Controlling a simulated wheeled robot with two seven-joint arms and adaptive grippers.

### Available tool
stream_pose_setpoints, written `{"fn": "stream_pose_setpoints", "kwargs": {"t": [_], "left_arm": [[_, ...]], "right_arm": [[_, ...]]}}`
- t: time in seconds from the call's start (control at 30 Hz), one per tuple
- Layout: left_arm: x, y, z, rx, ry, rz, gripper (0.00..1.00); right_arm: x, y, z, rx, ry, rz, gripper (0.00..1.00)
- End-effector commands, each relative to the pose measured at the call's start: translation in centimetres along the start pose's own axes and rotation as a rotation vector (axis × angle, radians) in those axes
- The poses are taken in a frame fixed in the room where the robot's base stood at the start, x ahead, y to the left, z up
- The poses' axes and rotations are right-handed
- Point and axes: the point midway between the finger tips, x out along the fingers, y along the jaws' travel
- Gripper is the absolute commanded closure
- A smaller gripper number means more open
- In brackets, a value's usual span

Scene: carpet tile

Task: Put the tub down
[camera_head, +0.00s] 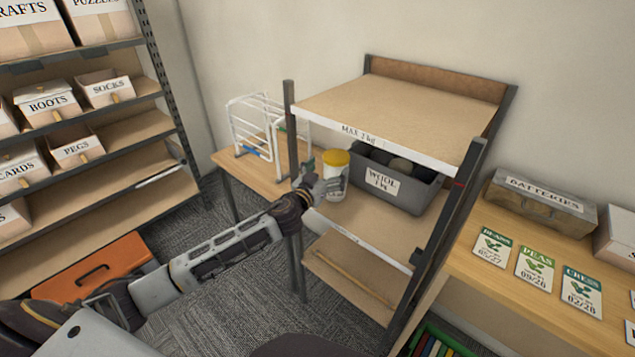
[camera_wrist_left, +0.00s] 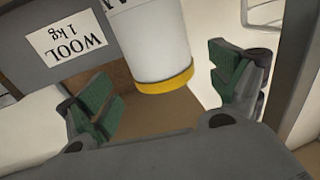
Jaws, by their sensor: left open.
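The tub (camera_head: 337,158) is white with a yellow lid. It appears to stand upright on the middle shelf (camera_head: 370,218) of the rack, left of the grey wool bin. My left gripper (camera_head: 318,180) is at the tub's near left side, open. In the left wrist view, which is turned over, the tub (camera_wrist_left: 150,45) shows beyond and between the two green-padded fingers, with gaps on both sides. The tub's base and its contact with the shelf are partly hidden. My right gripper is not in view.
The grey wool bin (camera_head: 402,189) stands close right of the tub. The rack's top shelf (camera_head: 400,105) hangs over both, and a dark post (camera_head: 291,150) stands left. A white wire rack (camera_head: 255,125) sits on a side table behind. Shelf room shows in front of the bin.

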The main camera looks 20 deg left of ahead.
Motion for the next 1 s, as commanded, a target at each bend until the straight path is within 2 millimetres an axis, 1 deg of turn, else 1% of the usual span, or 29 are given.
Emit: {"fn": "stream_pose_setpoints", "kwargs": {"t": [0.37,0.7,1.0], "left_arm": [[-2.8,0.0,0.1,0.001,-0.001,0.000,0.08],[-5.1,0.0,0.1,0.000,-0.001,0.000,0.08],[-6.3,0.0,0.0,0.001,0.000,0.000,0.08]], "right_arm": [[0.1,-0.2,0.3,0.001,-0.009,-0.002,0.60],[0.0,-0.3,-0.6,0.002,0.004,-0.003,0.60],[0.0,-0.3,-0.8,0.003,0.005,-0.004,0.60]]}}
